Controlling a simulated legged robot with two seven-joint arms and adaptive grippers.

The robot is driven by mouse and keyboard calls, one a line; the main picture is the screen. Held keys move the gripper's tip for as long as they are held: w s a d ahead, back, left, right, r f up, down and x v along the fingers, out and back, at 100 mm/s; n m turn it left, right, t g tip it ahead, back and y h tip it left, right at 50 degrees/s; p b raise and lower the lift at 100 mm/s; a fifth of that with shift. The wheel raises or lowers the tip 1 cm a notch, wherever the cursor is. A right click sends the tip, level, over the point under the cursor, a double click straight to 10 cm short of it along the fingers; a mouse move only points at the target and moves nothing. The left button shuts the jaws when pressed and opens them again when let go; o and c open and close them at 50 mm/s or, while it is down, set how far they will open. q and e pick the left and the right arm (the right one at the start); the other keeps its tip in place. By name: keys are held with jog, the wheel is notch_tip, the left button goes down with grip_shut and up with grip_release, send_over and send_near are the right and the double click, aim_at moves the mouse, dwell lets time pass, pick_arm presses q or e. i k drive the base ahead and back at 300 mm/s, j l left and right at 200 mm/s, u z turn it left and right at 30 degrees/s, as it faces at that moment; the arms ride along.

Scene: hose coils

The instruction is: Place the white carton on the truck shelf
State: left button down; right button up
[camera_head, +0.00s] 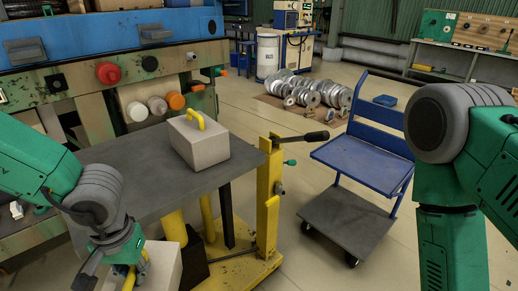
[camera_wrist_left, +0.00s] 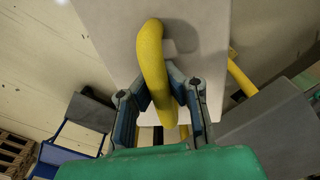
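A white carton (camera_head: 165,267) with a yellow handle is at the bottom left of the head view, in front of the grey table. My left gripper (camera_head: 132,268) is at its handle. In the left wrist view, the fingers close in from both sides of the yellow handle (camera_wrist_left: 151,62), with the carton's pale face (camera_wrist_left: 205,25) behind it. A second white carton (camera_head: 203,148) with a yellow handle stands upright on the table. The blue truck shelf (camera_head: 362,158) is right of the table and bare. My right gripper is out of view.
The grey table top (camera_head: 130,160) has free room left of the second carton. A yellow post (camera_head: 269,200) with a lever stands at the table's right edge. The truck's grey lower deck (camera_head: 345,222) is empty. Metal coils (camera_head: 305,92) lie on the floor behind.

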aim_at(344, 154)
jog(key=i+l+z, duration=0.15)
jog(key=z, duration=0.25)
jog(key=i+l+z, duration=0.1)
jog(key=i+z, duration=0.15)
jog(key=z, duration=0.15)
jog(key=i+z, duration=0.25)
jog(key=z, duration=0.15)
jog(key=i+z, duration=0.1)
jog(key=i, duration=0.3)
jog(key=i+j+z, duration=0.1)
jog(key=i, duration=0.25)
jog(key=i+j+z, duration=0.1)
jog(key=i, duration=0.3)
jog(key=i+j, duration=0.15)
jog(key=i, duration=0.15)
jog(key=i+j, duration=0.2)
jog(key=i, duration=0.05)
